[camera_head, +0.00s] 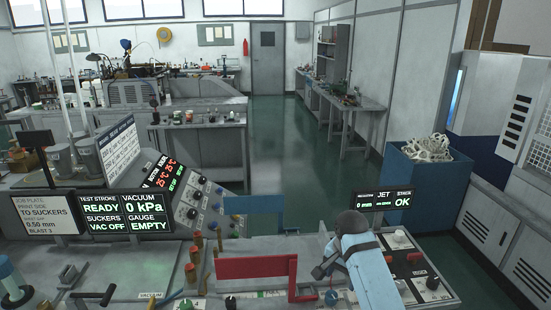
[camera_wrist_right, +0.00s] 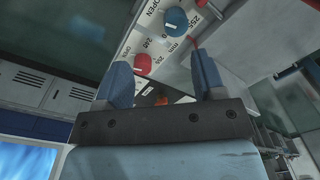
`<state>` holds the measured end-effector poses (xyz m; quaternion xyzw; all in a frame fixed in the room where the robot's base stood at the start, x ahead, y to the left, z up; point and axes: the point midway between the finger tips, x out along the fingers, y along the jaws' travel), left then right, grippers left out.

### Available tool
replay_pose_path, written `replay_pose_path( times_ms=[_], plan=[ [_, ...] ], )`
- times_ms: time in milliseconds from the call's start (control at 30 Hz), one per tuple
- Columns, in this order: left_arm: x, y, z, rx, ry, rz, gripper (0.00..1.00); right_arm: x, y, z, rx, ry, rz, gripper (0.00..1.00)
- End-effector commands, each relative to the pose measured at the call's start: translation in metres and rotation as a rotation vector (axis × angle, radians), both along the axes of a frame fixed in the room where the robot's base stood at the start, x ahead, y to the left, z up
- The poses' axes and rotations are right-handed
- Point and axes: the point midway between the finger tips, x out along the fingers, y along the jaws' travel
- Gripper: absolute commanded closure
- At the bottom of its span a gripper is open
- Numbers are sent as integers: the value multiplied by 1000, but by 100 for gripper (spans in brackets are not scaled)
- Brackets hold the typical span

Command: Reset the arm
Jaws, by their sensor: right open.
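My right arm comes in from the lower right in the head view, pale blue with dark parts. Its gripper (camera_head: 340,248) is above the console, beside the red-framed part. In the right wrist view my right gripper (camera_wrist_right: 163,78) is open, its two blue-grey fingers wide apart with nothing held between them. A console panel with knobs lies beyond the fingers. At the lower left edge of the head view, a pale blue and dark part looks like my left gripper (camera_head: 14,288), mostly cut off; its jaws cannot be made out.
The red frame (camera_head: 256,268) stands left of my right gripper. A blue knob (camera_wrist_right: 176,21) and a red knob (camera_wrist_right: 143,64) are on the panel beyond the fingers. A small display (camera_head: 383,200) and a blue bin (camera_head: 425,193) of white pieces stand behind. The aisle floor is clear.

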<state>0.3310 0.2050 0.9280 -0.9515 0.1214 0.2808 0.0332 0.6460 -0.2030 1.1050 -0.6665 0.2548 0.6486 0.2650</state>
Motion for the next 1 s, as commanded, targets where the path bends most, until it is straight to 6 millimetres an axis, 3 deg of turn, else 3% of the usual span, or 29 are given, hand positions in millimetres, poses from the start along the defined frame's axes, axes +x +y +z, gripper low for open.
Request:
replay_pose_path(
  times_ms=[33,200,400,600,1000],
  plan=[
    [-1,0,-1,0,1,0,57,-22,-6,-20,-1,-7,38,37],
    [-3,0,-2,1,7,1,57,-99,-24,-63,-11,-68,217,37],
    [-9,0,-5,0,17,-1,57,-198,-42,-86,-45,-139,444,37],
    [-9,1,-5,2,17,-2,57,-279,-52,-79,-84,-196,642,37],
    [-2,1,-2,3,4,-2,57,-363,-58,-48,-132,-257,868,37]
  ],
)
